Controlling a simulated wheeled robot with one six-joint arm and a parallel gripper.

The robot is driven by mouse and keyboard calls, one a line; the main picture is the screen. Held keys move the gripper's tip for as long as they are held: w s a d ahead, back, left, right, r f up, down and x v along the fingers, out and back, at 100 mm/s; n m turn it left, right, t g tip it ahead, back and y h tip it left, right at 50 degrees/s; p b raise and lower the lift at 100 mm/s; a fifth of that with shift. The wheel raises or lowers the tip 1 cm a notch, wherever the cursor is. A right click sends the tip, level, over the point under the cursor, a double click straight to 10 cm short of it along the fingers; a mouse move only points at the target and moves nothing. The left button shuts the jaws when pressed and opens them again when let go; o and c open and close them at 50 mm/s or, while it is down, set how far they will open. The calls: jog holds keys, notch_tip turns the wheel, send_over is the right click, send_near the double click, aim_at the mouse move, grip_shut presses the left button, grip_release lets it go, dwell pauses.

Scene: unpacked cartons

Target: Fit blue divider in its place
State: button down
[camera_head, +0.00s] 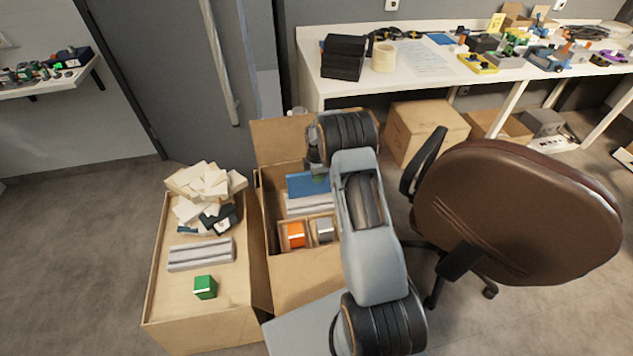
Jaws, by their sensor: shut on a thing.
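The blue divider (307,184) is a flat blue panel at the back part of the open carton (265,225). Part of it is hidden behind my arm. My gripper (318,168) is at the divider's upper right edge and is shut on it; its fingertips are mostly hidden by my wrist. In front of the divider lies a grey ridged piece (308,204). Nearer, cardboard compartments hold an orange block (296,235) and a grey block (323,231). I cannot tell whether the divider is seated in a slot.
A closed carton (165,300) on the left bears a green block (205,287), a grey ridged piece (200,254) and a heap of pale blocks (207,182). A brown chair (520,215) stands close on the right. A cluttered white table (430,85) is behind.

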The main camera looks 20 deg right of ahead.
aim_at(317, 192)
jog(key=shift+f+b, duration=1.45)
jog(key=shift+f, duration=1.2)
jog(key=shift+f+b, duration=0.3)
jog(key=shift+f+b, duration=1.5)
jog(key=shift+f, duration=0.5)
jog(key=c, duration=1)
grip_release()
jog(key=shift+r, duration=0.15)
notch_tip(317, 192, up, 14)
jog(key=p, duration=0.2)
jog(key=shift+f+p, duration=0.2)
jog(key=shift+p, duration=0.15)
